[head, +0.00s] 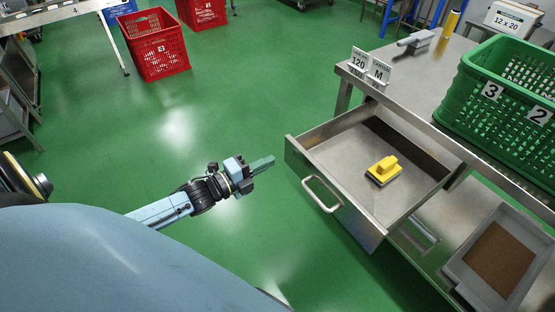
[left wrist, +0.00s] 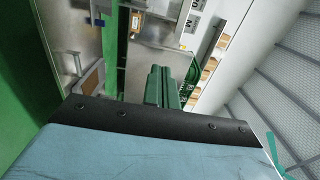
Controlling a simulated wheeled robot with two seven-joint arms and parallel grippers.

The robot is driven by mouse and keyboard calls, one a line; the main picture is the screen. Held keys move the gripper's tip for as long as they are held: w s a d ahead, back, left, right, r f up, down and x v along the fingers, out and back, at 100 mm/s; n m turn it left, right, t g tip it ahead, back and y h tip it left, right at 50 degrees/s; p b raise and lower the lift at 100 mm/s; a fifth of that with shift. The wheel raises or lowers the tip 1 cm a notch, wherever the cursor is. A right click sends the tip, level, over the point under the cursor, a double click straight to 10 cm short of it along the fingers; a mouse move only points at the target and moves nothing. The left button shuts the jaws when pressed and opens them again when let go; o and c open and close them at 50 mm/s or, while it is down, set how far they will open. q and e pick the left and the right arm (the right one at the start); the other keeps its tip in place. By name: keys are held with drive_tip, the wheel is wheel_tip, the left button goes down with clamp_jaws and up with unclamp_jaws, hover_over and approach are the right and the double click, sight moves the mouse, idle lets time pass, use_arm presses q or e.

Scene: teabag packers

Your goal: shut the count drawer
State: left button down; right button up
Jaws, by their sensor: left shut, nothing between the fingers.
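The count drawer (head: 352,216) is a grey metal drawer pulled well out from under the steel table at the right of the head view. Its front, with a pale bar handle (head: 320,194), faces my side. A yellow block-like tool with a dark base (head: 384,171) lies inside on the drawer floor. My left gripper (head: 270,162) is shut and empty, left of the drawer front and apart from it, with its green fingers pointing toward the drawer. The shut fingers also show in the left wrist view (left wrist: 160,88). My right gripper is not in view.
On the steel table (head: 418,82) stand a green crate (head: 484,105) and number and letter signs (head: 368,69). A grey tray (head: 508,238) with a brown surface sits on the lower shelf. Red crates (head: 158,50) stand on the floor behind. The green floor left of the drawer is clear.

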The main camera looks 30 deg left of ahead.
sight(287, 152)
use_arm(q)
drive_tip(key=shift+b+x, duration=0.45)
drive_tip(key=shift+x, duration=1.6)
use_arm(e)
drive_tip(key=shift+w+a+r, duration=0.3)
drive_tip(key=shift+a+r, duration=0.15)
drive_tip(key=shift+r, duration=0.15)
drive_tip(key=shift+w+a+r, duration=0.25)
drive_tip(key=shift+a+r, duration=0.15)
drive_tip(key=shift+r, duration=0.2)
